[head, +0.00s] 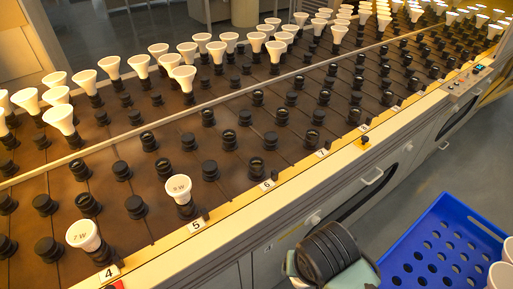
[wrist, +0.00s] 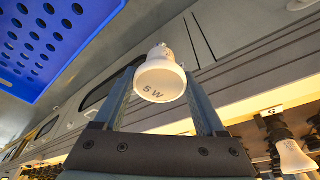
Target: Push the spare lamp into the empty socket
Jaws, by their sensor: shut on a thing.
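The spare lamp (wrist: 160,80), a white reflector lamp marked "5 W", is between the two fingers of my gripper (wrist: 160,90) in the wrist view. My gripper is shut on it, with the lamp's marked face toward the camera and its narrow base pointing away. Black sockets stand in rows on the brown rack (head: 225,131) in the head view. Many hold no lamp, such as the socket (head: 256,167) by label 6 and the socket (head: 311,138) by label 7. I cannot tell which one the task means. My gripper's fingers and the held lamp are hidden in the head view.
Lamps marked "7 W" (head: 83,235) and "9 W" (head: 178,188) sit in sockets by labels 4 and 5. More white lamps fill the back rows. A blue crate (head: 440,245) with white lamps at its edge stands at lower right. A yellow-edged rail borders the rack.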

